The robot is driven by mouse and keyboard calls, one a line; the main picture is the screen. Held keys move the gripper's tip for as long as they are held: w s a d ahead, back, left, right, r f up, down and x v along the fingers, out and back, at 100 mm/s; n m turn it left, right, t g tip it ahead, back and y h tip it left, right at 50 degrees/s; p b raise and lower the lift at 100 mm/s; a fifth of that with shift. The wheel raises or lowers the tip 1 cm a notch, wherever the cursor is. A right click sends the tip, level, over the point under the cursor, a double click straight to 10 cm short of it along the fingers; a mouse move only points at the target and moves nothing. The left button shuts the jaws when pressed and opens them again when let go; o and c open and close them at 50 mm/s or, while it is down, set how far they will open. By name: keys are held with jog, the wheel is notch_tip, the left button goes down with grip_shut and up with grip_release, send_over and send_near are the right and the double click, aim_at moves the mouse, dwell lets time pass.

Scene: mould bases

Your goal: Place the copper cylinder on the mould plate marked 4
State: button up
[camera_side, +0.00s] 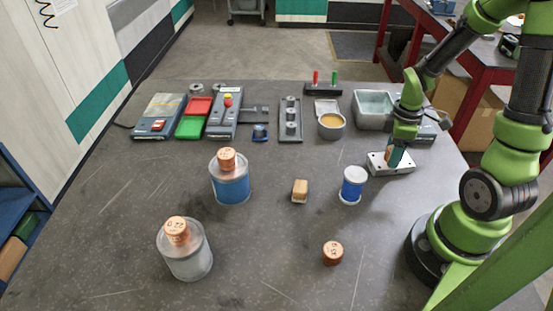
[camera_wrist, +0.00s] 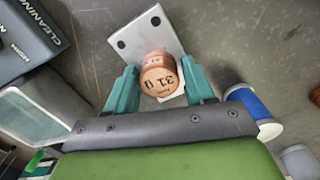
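A copper cylinder (camera_wrist: 158,78) with dark markings on its end face sits between the two teal fingers of my gripper (camera_wrist: 160,86), which appear to touch it on both sides. In the side view my gripper (camera_side: 397,154) is low over a pale mould plate (camera_side: 377,166), with the copper cylinder mostly hidden by a finger. The plate (camera_wrist: 140,36) shows beneath the cylinder in the wrist view, with dark holes in it. I cannot tell whether the cylinder rests on the plate or hangs just above it. No number 4 is legible on the plate.
Other copper cylinders stand on a blue tin (camera_side: 231,187), on a clear-grey tin (camera_side: 189,258) and on the table (camera_side: 333,253). The front middle of the table is mostly free.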

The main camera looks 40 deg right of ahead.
jog(key=shift+o, duration=0.9)
notch_tip(320, 180, up, 12)
jog(key=a+r+m+t+y, duration=0.1)
jog(key=a+r+m+t, duration=0.2)
jog(key=a, duration=0.5)
jog(key=a+r+m+t+y, duration=0.1)
jog(key=a+r+m+t, duration=0.3)
jog(key=a, duration=0.5)
notch_tip(320, 180, up, 2)
jog(key=m, duration=0.3)
jog(key=shift+w+a+m, duration=0.15)
jog(key=shift+w+m, duration=0.25)
